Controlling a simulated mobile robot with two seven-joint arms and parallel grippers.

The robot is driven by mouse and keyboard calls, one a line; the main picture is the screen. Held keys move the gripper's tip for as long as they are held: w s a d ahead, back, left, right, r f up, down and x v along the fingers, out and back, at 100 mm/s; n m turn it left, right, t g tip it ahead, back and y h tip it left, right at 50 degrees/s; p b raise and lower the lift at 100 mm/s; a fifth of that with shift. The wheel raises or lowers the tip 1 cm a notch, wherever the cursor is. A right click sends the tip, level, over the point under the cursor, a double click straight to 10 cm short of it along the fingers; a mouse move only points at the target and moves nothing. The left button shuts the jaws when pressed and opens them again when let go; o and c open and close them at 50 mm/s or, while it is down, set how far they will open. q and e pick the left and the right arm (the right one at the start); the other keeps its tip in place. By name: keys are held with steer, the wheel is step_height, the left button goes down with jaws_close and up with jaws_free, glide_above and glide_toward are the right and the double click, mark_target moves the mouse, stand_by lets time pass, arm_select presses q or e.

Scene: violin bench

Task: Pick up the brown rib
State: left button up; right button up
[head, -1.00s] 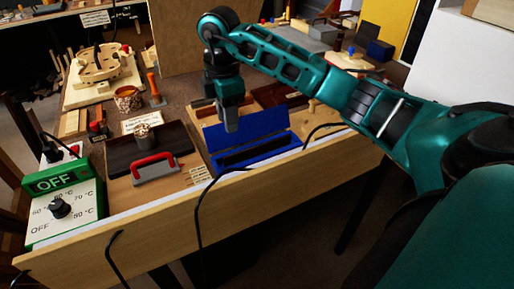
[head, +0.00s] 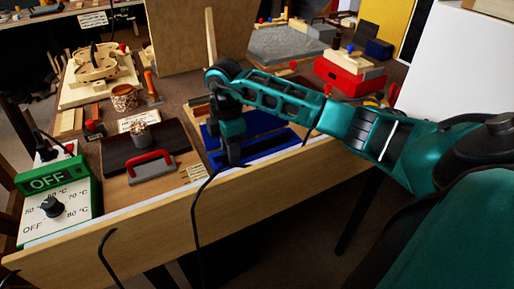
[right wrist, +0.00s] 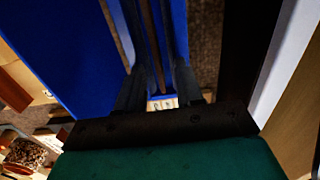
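An open blue case (head: 272,145) lies near the front edge of the bench, its lid (head: 255,122) raised behind. My right gripper (head: 234,160) points down at the left part of the case. In the right wrist view the two dark fingers (right wrist: 158,78) are apart, over or in the blue trough. A thin brown strip (right wrist: 152,40), which looks like the brown rib, runs between them; I cannot tell whether they touch it. A paler brown strip (right wrist: 117,35) lies left of it. In the head view the gripper and arm hide part of the case. My left gripper is not in view.
Left of the case is a dark board with a red-handled tool (head: 152,167). A green-and-white temperature control box (head: 55,205) stands at the bench's left end. A red box (head: 345,78) is at the back right. Black cables hang over the front edge.

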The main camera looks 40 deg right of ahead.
steer(key=shift+c, duration=0.2)
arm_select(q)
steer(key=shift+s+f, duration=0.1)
arm_select(e)
jaws_close()
steer(key=shift+r, duration=0.1)
steer(key=shift+r, duration=0.1)
